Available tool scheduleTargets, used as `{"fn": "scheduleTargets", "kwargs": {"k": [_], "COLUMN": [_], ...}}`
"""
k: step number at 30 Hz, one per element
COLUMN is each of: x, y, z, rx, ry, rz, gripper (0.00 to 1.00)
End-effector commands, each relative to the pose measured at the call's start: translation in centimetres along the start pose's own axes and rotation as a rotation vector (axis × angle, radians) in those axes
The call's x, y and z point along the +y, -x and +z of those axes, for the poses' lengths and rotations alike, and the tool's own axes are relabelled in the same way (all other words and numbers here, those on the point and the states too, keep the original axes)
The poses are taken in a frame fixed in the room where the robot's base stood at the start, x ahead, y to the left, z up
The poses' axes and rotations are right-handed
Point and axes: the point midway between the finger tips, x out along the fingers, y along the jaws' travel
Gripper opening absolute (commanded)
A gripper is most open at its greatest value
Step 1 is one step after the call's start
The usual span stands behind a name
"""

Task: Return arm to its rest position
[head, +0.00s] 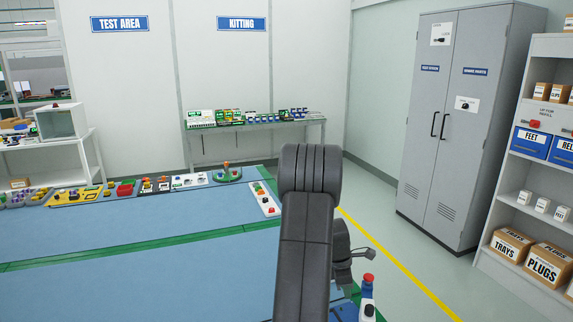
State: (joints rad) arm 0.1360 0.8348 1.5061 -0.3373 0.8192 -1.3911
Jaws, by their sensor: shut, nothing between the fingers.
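My dark grey arm (308,215) rises from the bottom of the head view, with a thick rounded joint at its top. Behind its right side, a dark wrist part shows, and my gripper (368,254) points to the right from it. The gripper is small in the picture, shut and empty. It is above a white and blue item with a red top (368,290), close to the arm. The lower part of that item is cut off by the frame's edge.
A blue work surface (140,280) with a green stripe fills the lower left, with several small coloured items along its far edge. A bench (255,126) with parts stands against the back wall. A grey cabinet (462,120) and shelves (515,190) stand right. Floor is open between.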

Motion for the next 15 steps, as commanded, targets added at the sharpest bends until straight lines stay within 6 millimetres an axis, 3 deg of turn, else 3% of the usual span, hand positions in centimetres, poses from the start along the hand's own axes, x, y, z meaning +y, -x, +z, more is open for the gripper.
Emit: {"fn": "scheduleTargets", "kwargs": {"k": [4,6,15], "x": [0.1,-0.4,-1.9], "y": [-0.3,-0.1,0.5], "z": [2.8,1.0,-0.8], "rx": [-0.001,-0.001,-0.001], "ry": [-0.002,0.024,0.325], "rz": [0.004,0.009,0.084], "gripper": [0.0,0.0,0.0]}}
